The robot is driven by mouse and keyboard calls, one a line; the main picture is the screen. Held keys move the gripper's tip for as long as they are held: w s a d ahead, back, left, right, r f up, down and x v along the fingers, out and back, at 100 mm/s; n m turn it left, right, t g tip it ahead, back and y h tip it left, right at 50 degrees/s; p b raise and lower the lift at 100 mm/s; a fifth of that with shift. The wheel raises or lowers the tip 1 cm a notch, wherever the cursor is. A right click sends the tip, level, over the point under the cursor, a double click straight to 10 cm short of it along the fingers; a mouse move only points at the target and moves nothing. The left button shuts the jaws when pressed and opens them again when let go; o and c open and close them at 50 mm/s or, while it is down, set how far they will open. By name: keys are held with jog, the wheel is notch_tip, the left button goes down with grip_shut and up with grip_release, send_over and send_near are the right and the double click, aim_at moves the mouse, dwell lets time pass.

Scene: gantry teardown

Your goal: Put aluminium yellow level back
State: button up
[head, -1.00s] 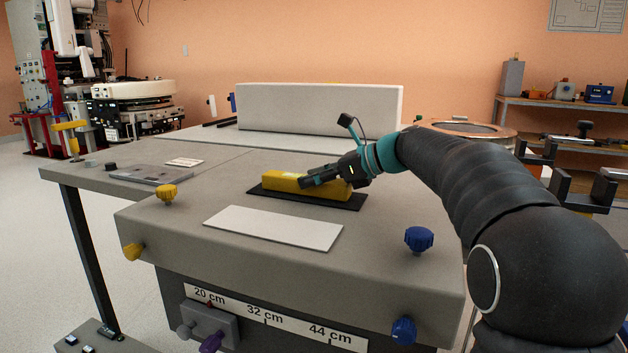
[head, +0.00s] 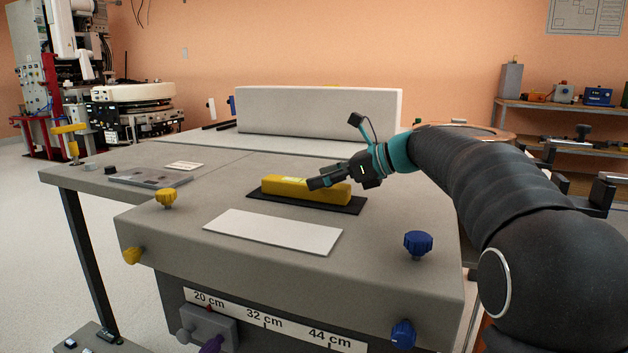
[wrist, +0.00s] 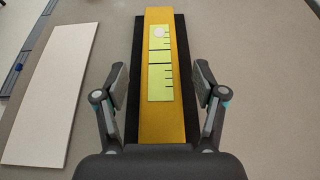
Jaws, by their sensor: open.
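The yellow level (head: 283,187) lies flat on a black mat (head: 256,197) on the grey table. In the wrist view the level (wrist: 182,110) shows a pale green face with black marks and a round white spot. My gripper (head: 314,184) is at the level's right part in the head view. In the wrist view its two open fingers (wrist: 160,88) stand either side of the level, over the black mat (wrist: 122,95), with a gap on each side. I cannot tell whether the fingertips touch the mat.
A flat white plate (head: 272,231) lies in front of the mat. A long pale block (head: 318,122) stands behind it. Yellow knobs (head: 167,198) and blue knobs (head: 418,243) stick out at the table's front. A grey tray (head: 150,179) lies at the left.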

jog(key=p+v, duration=0.1)
jog(key=v, duration=0.8)
jog(key=shift+s+d, duration=0.15)
jog(key=shift+d, duration=0.15)
